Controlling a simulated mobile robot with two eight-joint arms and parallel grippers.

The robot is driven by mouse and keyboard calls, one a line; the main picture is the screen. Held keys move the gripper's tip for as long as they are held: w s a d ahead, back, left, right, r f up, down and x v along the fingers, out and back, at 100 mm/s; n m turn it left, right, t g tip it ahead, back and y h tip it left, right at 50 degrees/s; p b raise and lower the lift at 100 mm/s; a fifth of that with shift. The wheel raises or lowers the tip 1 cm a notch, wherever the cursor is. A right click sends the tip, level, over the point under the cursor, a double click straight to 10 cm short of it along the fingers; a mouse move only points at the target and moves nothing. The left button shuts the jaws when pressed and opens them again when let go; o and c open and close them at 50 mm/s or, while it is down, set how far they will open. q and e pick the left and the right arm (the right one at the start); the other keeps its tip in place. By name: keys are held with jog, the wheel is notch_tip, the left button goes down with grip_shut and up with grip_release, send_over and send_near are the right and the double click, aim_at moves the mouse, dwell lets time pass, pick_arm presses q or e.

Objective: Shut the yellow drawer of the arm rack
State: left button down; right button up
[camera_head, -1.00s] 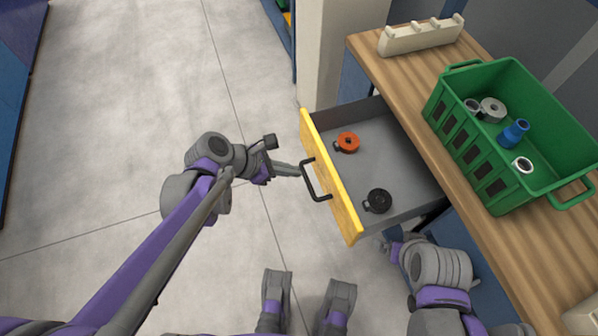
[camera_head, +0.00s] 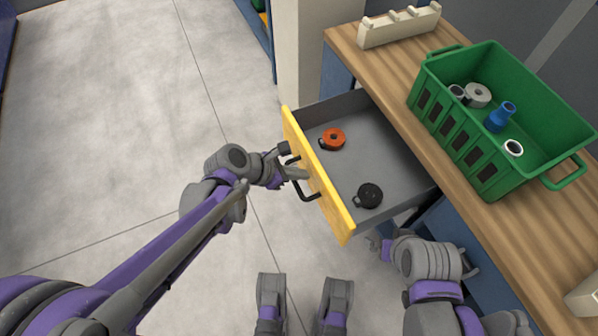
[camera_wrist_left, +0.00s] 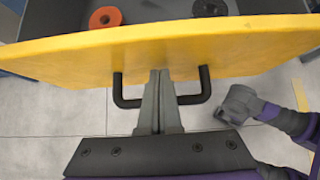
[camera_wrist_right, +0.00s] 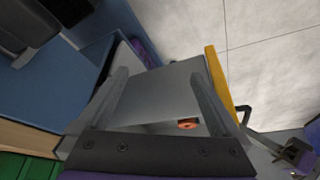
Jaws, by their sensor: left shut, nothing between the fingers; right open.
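The yellow drawer front (camera_head: 318,176) stands out from the rack under the wooden top, so the drawer is open. Its grey tray holds an orange part (camera_head: 332,138) and a black part (camera_head: 368,195). A black bar handle (camera_head: 303,190) is on the front. My left gripper (camera_head: 298,172) is shut and empty, its fingertips at the drawer front by the handle. In the left wrist view the shut fingers (camera_wrist_left: 159,80) lie between the two handle posts, against or very near the yellow face. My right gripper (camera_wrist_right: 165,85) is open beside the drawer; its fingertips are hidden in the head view.
A green crate (camera_head: 460,139) with several pipe parts stands on the wooden top (camera_head: 385,75). A cream rack piece (camera_head: 399,25) sits at its far end. A pale pillar (camera_head: 300,45) stands beyond the drawer. The floor to the left is clear.

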pick_arm(q)
jog(key=w+d, duration=0.4)
jog(key=d, duration=0.3)
jog(key=w+d, duration=0.4)
jog(key=d, duration=0.2)
jog(key=w+d, duration=0.4)
jog(key=d, duration=0.3)
jog(key=shift+d, duration=0.4)
pick_arm(e)
jog(key=shift+a, duration=0.1)
pick_arm(q)
jog(key=shift+r, duration=0.15)
